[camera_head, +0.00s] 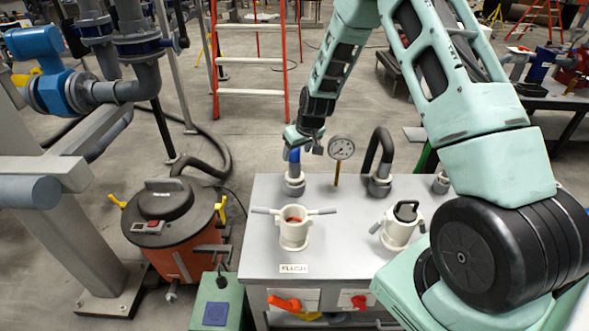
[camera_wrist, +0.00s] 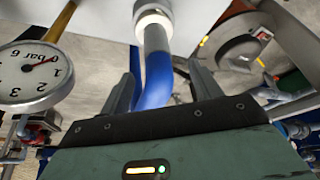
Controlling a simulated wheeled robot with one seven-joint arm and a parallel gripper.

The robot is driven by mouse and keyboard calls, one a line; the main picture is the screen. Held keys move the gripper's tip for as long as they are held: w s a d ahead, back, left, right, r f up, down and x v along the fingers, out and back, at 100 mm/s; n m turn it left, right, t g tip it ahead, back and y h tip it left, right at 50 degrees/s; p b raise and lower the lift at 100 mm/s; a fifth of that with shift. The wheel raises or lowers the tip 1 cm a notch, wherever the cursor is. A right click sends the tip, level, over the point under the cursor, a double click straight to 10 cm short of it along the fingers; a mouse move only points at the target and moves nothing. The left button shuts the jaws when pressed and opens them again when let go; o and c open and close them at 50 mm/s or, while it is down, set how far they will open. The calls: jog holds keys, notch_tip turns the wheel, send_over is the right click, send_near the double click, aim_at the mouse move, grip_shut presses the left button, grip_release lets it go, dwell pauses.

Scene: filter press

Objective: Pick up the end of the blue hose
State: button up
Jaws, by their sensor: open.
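The blue hose (camera_head: 294,156) shows as a short piece above a grey fitting (camera_head: 293,185) at the back left of the grey cabinet top. In the wrist view the blue hose (camera_wrist: 155,85) runs from a grey collar (camera_wrist: 156,40) down between my two fingers. My gripper (camera_head: 296,146) is at the hose's upper part in the head view. My gripper also shows in the wrist view (camera_wrist: 163,82), its fingers apart on either side of the hose, with a gap visible on the right. The hose's far part is hidden behind my gripper body.
A pressure gauge (camera_head: 341,148) on a brass stem stands close right of my gripper. A bent black hose (camera_head: 385,140) rises further right. A black-lidded orange drum (camera_head: 165,212) is left; an orange ladder (camera_head: 250,58) stands behind.

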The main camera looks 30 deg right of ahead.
aim_at(295, 159)
jog(key=shift+p+x, duration=0.95)
jog(key=shift+x, duration=1.75)
jog(key=shift+d, duration=0.15)
jog(key=shift+c, duration=0.2)
grip_shut()
